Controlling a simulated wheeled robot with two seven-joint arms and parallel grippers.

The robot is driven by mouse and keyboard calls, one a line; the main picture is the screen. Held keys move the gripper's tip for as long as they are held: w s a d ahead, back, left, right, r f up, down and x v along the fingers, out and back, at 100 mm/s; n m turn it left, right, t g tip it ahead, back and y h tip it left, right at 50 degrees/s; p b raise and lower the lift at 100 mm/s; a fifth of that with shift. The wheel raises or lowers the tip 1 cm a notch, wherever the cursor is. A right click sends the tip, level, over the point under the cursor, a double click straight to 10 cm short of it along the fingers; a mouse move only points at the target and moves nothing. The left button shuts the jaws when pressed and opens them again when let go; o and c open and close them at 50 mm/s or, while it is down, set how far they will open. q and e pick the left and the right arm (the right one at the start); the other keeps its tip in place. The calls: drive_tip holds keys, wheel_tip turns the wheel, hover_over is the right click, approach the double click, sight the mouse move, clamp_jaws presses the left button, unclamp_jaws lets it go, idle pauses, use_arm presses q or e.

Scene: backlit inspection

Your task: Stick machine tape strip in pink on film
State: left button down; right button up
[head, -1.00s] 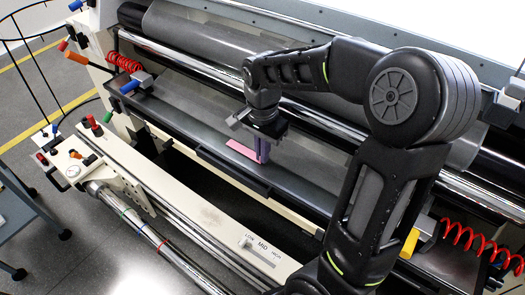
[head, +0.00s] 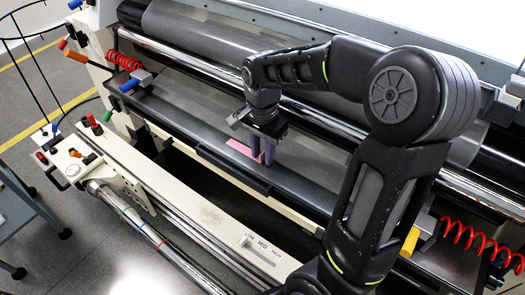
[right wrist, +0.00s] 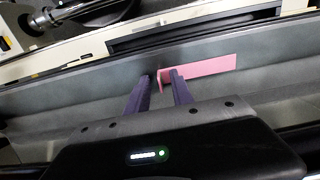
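The pink tape strip (head: 240,148) lies along the grey flat bed of the machine, near its front edge. It also shows in the right wrist view (right wrist: 210,66), with its left end slightly raised or bent between my fingertips. My right gripper (head: 263,158) points down at one end of the strip. Its two purple fingers (right wrist: 162,76) stand apart, with a gap around that end. Grey film (head: 200,98) covers the bed behind the strip. Whether the strip is stuck flat along its whole length cannot be told. My left gripper is not in view.
Shiny metal rollers (head: 190,57) cross behind the bed. A cream front rail (head: 205,212) with a LOW-MID-HIGH slider (head: 262,250) runs in front. Red coiled hoses (head: 122,62) hang at both sides. A dark gap lies between bed and rail.

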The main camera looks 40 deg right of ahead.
drive_tip(key=shift+r, duration=0.15)
wheel_tip(320, 180, up, 8)
drive_tip(key=shift+f, duration=0.2)
idle(0.4)
idle(0.9)
